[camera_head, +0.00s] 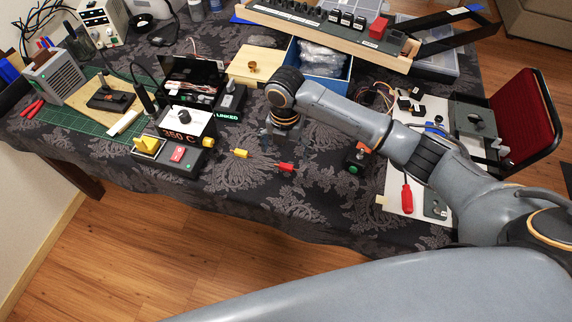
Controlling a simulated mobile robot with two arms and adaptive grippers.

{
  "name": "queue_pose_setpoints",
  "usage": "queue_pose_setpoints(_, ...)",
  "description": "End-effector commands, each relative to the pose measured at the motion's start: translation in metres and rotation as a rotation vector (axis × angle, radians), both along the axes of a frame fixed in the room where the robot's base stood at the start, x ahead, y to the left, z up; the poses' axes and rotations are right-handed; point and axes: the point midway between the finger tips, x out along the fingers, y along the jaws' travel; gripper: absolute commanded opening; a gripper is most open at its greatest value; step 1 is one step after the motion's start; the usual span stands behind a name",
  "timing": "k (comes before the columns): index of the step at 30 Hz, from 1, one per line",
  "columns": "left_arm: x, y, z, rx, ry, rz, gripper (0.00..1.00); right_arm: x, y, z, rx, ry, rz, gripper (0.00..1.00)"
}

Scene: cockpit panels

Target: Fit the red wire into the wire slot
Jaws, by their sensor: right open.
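A small red piece (285,168), which looks like the red wire's end, lies on the dark patterned tablecloth. A small yellow piece (240,154) lies to its left. My right gripper (283,140) is open, pointing down at the table just behind the red piece. Its fingers are dark and small, and I see nothing held between them. I cannot tell for sure which part is the wire slot. My left gripper is out of view.
A "LINKED" box (230,104), a wooden box (256,66) and a blue bin (322,68) stand behind. A red-handled screwdriver (407,198) lies on a white sheet at right. A green mat (80,118) with tools is at left. The front-middle cloth is clear.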

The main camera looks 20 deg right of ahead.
Motion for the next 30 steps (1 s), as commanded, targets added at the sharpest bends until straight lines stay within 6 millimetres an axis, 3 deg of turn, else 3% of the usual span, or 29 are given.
queue_pose_setpoints(2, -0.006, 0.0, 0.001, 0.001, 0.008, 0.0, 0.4, 0.0, 0.0, -0.01, 0.001, 0.001, -0.001, 0.94)
queue_pose_setpoints(4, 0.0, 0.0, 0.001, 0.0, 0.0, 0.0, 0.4, 0.0, 0.0, -0.015, 0.001, 0.001, 0.0, 0.94)
queue_pose_setpoints(9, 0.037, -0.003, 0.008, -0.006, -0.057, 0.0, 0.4, -0.001, -0.001, -0.027, -0.001, 0.001, -0.002, 0.94)
queue_pose_setpoints(12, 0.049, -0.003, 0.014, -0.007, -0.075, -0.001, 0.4, -0.002, -0.001, -0.043, -0.001, 0.003, -0.002, 0.94)
queue_pose_setpoints(18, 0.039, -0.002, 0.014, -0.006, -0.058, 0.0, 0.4, -0.001, -0.001, -0.067, -0.001, -0.001, -0.001, 0.94)
queue_pose_setpoints(26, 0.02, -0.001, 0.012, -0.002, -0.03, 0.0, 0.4, -0.001, -0.002, -0.07, -0.001, -0.003, 0.0, 0.94)
queue_pose_setpoints(30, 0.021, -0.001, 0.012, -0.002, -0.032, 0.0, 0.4, -0.001, -0.002, -0.07, 0.0, -0.004, 0.0, 0.66)
